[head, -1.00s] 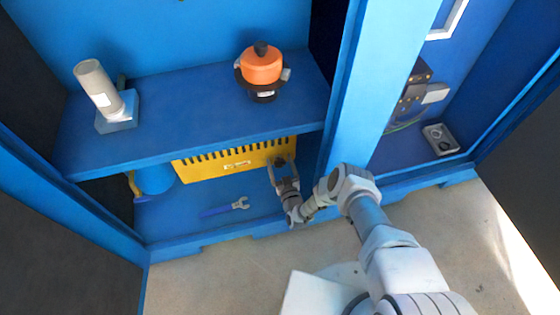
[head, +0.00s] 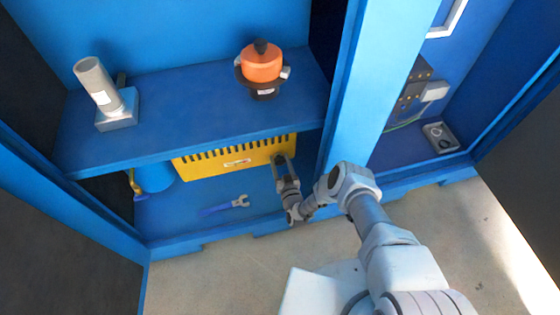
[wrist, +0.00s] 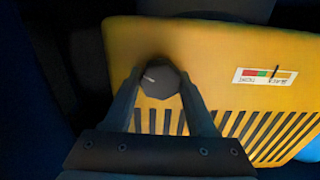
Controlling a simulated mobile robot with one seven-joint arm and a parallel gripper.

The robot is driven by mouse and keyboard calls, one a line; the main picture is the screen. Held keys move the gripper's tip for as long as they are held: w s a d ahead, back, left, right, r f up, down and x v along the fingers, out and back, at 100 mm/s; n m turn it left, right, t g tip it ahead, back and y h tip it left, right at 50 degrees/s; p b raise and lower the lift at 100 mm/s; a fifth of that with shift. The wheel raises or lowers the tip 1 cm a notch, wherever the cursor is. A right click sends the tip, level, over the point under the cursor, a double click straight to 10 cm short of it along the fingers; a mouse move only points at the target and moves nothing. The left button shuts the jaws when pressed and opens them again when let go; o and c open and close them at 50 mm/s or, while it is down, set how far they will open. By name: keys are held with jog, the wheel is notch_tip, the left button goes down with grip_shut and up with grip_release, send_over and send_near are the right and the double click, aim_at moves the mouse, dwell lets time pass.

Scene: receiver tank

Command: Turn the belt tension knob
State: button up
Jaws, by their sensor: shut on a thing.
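The belt tension knob (wrist: 160,79) is a dark, faceted knob with a pale pointer mark, on a yellow slotted guard panel (wrist: 215,50). In the wrist view my gripper (wrist: 160,88) has one finger on each side of the knob and is shut on it. The pointer mark faces left and slightly down. A gauge label (wrist: 265,76) with red, green and tan bands and a dark needle sits right of the knob; the needle is over the tan part. In the head view my gripper (head: 280,160) is at the right end of the yellow guard (head: 230,161), hiding the knob.
A blue shelf (head: 190,112) overhangs the guard and carries an orange-topped device (head: 262,64) and a grey cylinder (head: 96,82). A wrench (head: 225,206) lies on the cabinet floor. A blue post (head: 366,85) stands close to the right of my arm.

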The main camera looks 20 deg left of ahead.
jog(key=m, duration=0.3)
jog(key=shift+w+m, duration=0.1)
jog(key=shift+m, duration=0.3)
jog(key=shift+d+m, duration=0.1)
jog(key=shift+m, duration=1.8)
jog(key=o, duration=1.4)
jog(key=shift+c, duration=0.2)
jog(key=shift+s+d, duration=0.15)
jog(key=shift+s, duration=0.05)
